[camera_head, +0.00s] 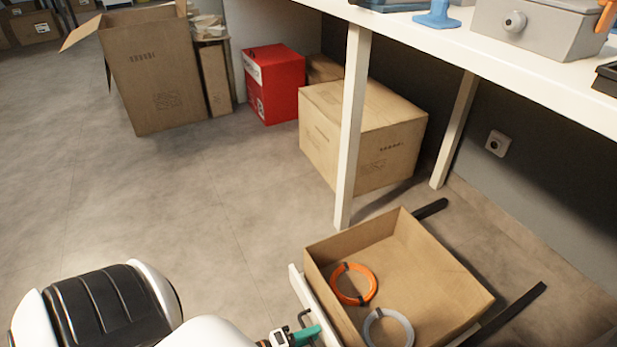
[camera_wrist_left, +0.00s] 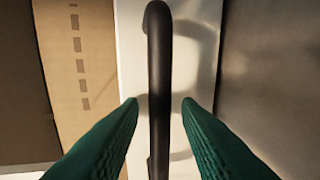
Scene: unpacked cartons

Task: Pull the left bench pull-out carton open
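The pull-out carton (camera_head: 448,277) is an open-topped cardboard box with a white front panel (camera_head: 313,306), standing out from the bench between two dark rails. An orange ring (camera_head: 339,292) and a grey ring (camera_head: 404,322) lie inside it. My left gripper (camera_head: 308,333), with green fingers, is at the front panel. In the left wrist view the black bar handle (camera_wrist_left: 159,75) runs upright between the fingertips (camera_wrist_left: 159,103). The fingers are open, with a gap on each side of the handle. My right gripper is not in view.
A white bench leg (camera_head: 351,125) stands just behind the carton. A closed carton (camera_head: 365,130) and a red box (camera_head: 273,84) stand on the floor farther back. A tall open carton (camera_head: 155,75) is at upper left. The floor (camera_head: 180,200) left of the pull-out is clear.

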